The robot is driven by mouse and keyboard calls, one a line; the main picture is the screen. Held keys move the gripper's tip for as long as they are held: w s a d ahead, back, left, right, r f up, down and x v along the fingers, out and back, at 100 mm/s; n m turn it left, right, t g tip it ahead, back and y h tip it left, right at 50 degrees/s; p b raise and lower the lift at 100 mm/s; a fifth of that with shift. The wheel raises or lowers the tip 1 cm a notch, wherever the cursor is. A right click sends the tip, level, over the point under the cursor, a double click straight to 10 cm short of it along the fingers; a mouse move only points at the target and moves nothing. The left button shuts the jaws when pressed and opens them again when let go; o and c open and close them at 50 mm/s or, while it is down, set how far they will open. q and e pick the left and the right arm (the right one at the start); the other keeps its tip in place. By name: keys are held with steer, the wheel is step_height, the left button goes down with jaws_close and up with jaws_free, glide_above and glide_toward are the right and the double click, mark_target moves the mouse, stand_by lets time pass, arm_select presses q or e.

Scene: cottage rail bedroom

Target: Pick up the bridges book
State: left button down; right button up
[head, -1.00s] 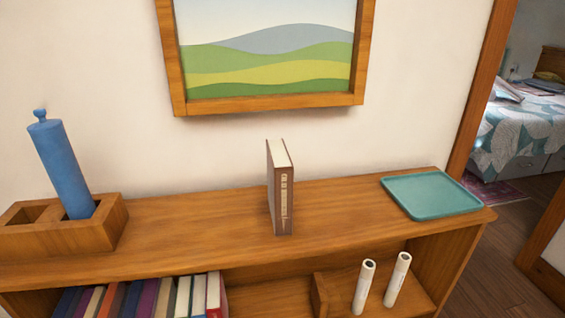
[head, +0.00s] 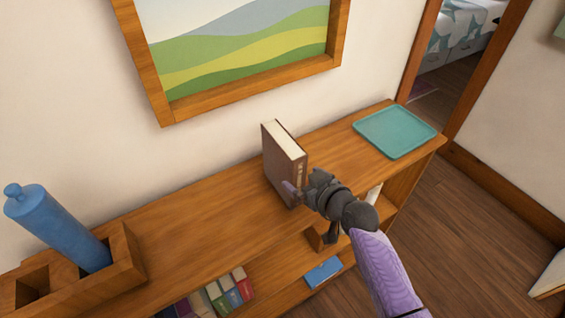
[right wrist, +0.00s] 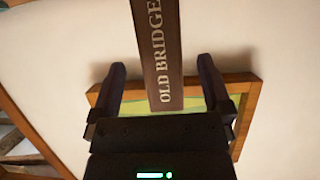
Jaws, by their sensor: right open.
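The bridges book (head: 281,163) is brown and stands upright on the shelf top, below the picture frame. In the right wrist view its spine (right wrist: 157,55) reads "OLD BRIDGE", with the rest cut off. My right gripper (head: 299,190) is at the book's spine side, low near the shelf top. In the right wrist view my right gripper (right wrist: 160,85) is open, one finger on each side of the spine, with gaps showing between fingers and book. The head view does not show clearly how far the fingers reach along the book. My left gripper is not in view.
The wooden shelf top (head: 190,235) is clear left of the book. A teal tray (head: 395,131) lies at its right end. A blue cylinder (head: 55,225) stands in a wooden holder (head: 125,262) at left. A framed picture (head: 235,92) hangs above.

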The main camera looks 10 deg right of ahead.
mark_target(300, 177)
steer(key=b+x, duration=0.1)
steer(key=x, duration=0.3)
steer(key=shift+f, duration=0.2)
steer(key=shift+s, duration=0.15)
steer(key=shift+r, duration=0.1)
steer(key=shift+c, duration=1)
jaws_close()
